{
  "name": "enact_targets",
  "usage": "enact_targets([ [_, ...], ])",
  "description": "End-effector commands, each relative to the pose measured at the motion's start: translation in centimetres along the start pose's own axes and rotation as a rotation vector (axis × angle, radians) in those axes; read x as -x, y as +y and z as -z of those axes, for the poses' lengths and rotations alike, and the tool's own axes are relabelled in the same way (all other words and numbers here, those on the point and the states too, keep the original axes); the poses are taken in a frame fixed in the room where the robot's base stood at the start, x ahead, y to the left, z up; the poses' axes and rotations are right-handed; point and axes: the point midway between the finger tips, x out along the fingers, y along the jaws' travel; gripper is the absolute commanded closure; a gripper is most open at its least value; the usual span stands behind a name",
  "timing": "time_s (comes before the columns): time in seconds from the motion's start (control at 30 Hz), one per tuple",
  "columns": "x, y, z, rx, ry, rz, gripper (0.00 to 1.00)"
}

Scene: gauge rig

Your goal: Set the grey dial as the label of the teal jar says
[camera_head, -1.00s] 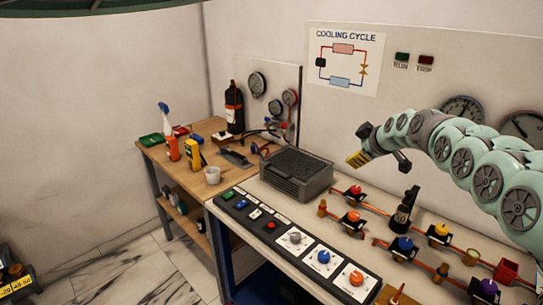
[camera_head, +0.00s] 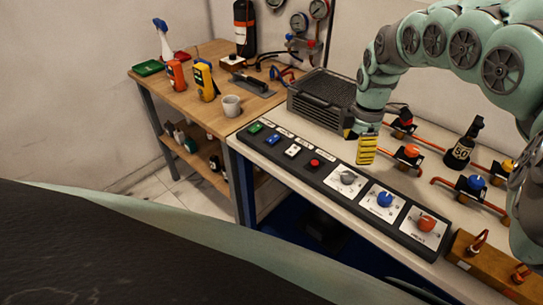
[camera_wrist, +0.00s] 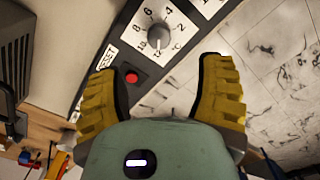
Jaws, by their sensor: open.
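The grey dial (camera_head: 347,177) is on a white plate on the black control panel (camera_head: 318,187), left of a blue dial and an orange dial. In the wrist view the grey dial (camera_wrist: 158,34) is at the top, ringed by a number scale with a °C mark; its exact setting is too small to read surely. My gripper (camera_head: 366,150) hangs above the panel near the grey dial. Its yellow fingers (camera_wrist: 160,78) are apart with nothing between them, and the dial lies beyond their tips, untouched. I see no teal jar or its label.
A red button (camera_head: 315,163) and several other buttons line the panel left of the dial. A grey ribbed box (camera_head: 322,97) stands behind. Orange pipes with valves (camera_head: 409,152) run at right.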

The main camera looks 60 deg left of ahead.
Motion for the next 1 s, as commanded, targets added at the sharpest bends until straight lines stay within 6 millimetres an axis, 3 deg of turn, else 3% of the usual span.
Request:
enact_targets([
  [0.1, -2.2, 0.0, 0.5, 0.006, 0.006, 0.004, 0.32],
  [0.53, -8.2, -0.1, 0.4, 0.004, 0.003, 0.002, 0.32],
  [0.8, -10.2, 0.1, 0.4, 0.006, 0.004, -0.001, 0.32],
  [1.0, -10.5, 0.1, 0.2, 0.004, -0.001, -0.002, 0.32],
])
